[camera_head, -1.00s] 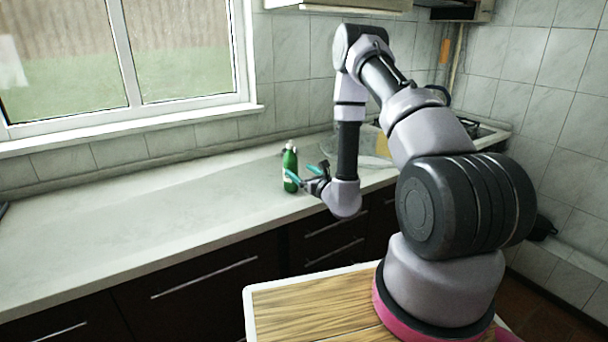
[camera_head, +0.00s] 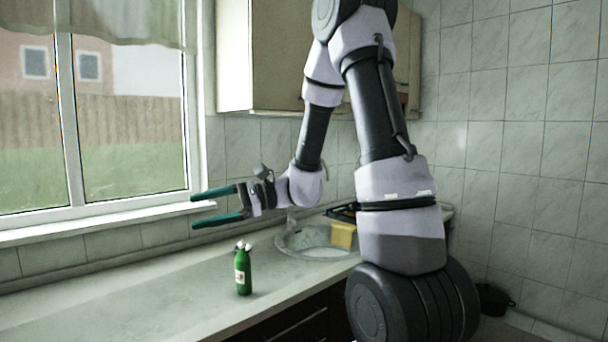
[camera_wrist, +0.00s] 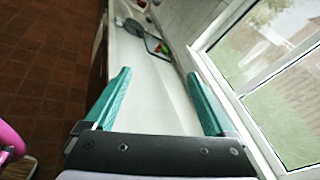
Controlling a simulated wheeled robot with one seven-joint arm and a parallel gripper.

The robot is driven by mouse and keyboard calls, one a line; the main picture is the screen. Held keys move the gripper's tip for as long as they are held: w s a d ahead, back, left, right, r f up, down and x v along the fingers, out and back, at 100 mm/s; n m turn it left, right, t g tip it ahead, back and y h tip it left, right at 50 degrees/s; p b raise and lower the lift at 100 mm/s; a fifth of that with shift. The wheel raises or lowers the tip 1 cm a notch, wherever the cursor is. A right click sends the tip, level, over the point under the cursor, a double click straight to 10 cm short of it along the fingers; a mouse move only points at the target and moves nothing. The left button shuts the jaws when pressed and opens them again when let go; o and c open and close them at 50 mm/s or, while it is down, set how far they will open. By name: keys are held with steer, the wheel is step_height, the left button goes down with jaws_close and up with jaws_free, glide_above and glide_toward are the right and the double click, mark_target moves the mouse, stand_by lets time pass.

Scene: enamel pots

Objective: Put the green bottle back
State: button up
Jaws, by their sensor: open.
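The green bottle (camera_head: 243,270) stands upright on the countertop in the head view. It has a pale label and a whitish top. My gripper (camera_head: 207,207) is raised above the counter, up and to the left of the bottle, with its teal fingers pointing left. The fingers are wide apart and nothing is between them. The bottle does not show clearly in the wrist view.
The countertop (camera_head: 120,305) is clear to the left of the bottle. A sink (camera_head: 305,243) with a yellow item (camera_head: 343,236) lies behind it to the right. A window (camera_head: 110,120) and a wall cabinet (camera_head: 262,60) border the space. Small coloured items (camera_wrist: 158,46) sit far along the counter in the wrist view.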

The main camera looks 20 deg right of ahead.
steer(key=s+d+r+n+g+h, duration=0.2)
steer(key=s+n+h, duration=0.2)
steer(key=s, duration=0.3)
steer(key=s+d+r+n+t+h, duration=0.1)
steer(key=s+d+r+t+h, duration=0.1)
steer(key=d, duration=0.3)
steer(key=s+d+r+n+t+h, duration=0.2)
steer(key=d+t+h, duration=0.1)
steer(key=d+h, duration=0.1)
steer(key=s+d+r+n+t+h, duration=0.2)
steer(key=s+d+r+h, duration=0.1)
steer(key=d, duration=0.4)
steer(key=shift+t+h, duration=0.4)
steer(key=shift+h, duration=0.2)
